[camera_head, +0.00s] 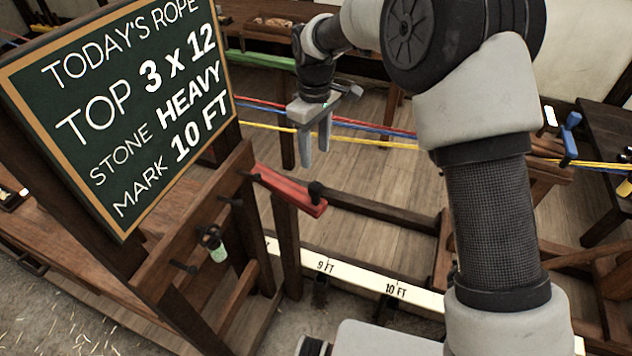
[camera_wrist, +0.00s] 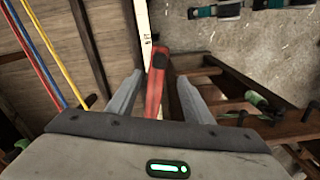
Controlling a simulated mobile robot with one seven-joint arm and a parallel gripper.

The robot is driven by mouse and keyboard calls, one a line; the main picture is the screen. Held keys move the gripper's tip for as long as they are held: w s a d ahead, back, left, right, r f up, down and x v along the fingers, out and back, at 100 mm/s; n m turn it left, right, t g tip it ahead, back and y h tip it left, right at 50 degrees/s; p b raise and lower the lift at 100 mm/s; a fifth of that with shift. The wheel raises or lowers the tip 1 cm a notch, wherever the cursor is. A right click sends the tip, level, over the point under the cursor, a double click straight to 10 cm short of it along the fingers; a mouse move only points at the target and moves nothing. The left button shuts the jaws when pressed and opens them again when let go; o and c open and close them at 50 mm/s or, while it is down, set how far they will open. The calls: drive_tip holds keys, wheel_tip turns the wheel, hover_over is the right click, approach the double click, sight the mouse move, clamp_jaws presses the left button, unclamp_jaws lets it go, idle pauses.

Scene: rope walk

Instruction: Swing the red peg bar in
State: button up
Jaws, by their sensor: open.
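The red peg bar (camera_head: 288,188) juts from the wooden post frame toward the lower right in the head view, with a black knob (camera_head: 316,190) at its free end. My gripper (camera_head: 315,152) is open and empty, pointing down above and behind the bar in that picture. In the wrist view the red peg bar (camera_wrist: 154,92) runs between the two fingers of my gripper (camera_wrist: 160,77), its dark knob end pointing away. The fingers do not close on it. How far below the fingertips the bar lies is hard to tell.
A white measuring board (camera_head: 350,274) marked 9 FT and 10 FT runs low below the bar. Red, blue and yellow ropes (camera_head: 375,142) stretch behind my gripper. A chalkboard (camera_head: 120,100) stands at left, beside the wooden frame (camera_head: 200,215) with dark pegs.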

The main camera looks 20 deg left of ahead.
sight(315, 185)
wheel_tip(315, 185, down, 12)
drive_tip(key=shift+f+p, duration=0.2)
drive_tip(key=shift+p, duration=0.1)
clamp_jaws()
